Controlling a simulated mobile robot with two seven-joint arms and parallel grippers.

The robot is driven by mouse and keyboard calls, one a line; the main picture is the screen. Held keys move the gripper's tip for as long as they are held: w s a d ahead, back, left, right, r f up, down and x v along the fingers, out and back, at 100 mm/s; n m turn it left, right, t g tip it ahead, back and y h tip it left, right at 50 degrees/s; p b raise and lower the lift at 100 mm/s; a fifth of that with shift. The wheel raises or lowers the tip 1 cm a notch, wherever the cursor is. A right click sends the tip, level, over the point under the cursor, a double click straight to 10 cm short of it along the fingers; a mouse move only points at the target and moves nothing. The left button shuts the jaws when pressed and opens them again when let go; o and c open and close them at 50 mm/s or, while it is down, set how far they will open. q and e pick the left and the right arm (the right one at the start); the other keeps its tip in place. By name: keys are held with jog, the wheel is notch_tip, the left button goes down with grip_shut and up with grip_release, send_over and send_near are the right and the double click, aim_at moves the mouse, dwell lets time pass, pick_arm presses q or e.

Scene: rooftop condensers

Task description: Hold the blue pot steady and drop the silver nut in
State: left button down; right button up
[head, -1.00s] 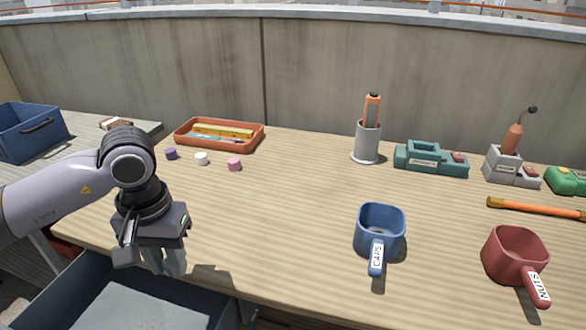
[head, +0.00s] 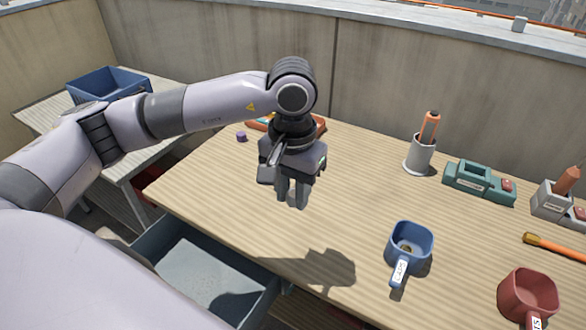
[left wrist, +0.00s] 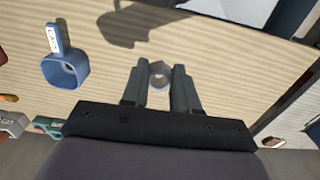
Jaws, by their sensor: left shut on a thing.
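My left gripper (head: 292,200) is shut on the silver nut (left wrist: 159,75), a small grey hexagonal piece held between the fingertips in the left wrist view. The gripper points down and hangs above the table's middle, left of the blue pot. The blue pot (head: 426,245) stands upright on the table with its labelled handle toward me; the label reads "CAPS". Something small and yellowish lies inside it. The pot also shows at the left of the left wrist view (left wrist: 52,72). No gripper touches it. My right gripper is out of view.
A red pot (head: 546,287) stands right of the blue one. A teal tool block (head: 465,180) and a grey cup (head: 419,157) holding an orange-handled tool are behind. The orange tray is mostly hidden by my arm. An open drawer (head: 160,245) juts out below the table's front-left edge.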

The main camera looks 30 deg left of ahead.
pick_arm(q)
jog(key=shift+r, duration=0.15)
jog(key=shift+w, duration=0.1)
jog(key=w+d+r, duration=0.2)
jog(key=w+d, duration=0.4)
jog(key=d, duration=0.5)
jog(key=w+d+r, duration=0.1)
jog(key=w+d, duration=0.4)
jog(key=d, duration=0.5)
notch_tip(320, 180, down, 11)
jog(key=shift+w+d+r, duration=0.15)
jog(key=shift+w+d, duration=0.05)
notch_tip(320, 180, up, 12)
dwell(0.5)
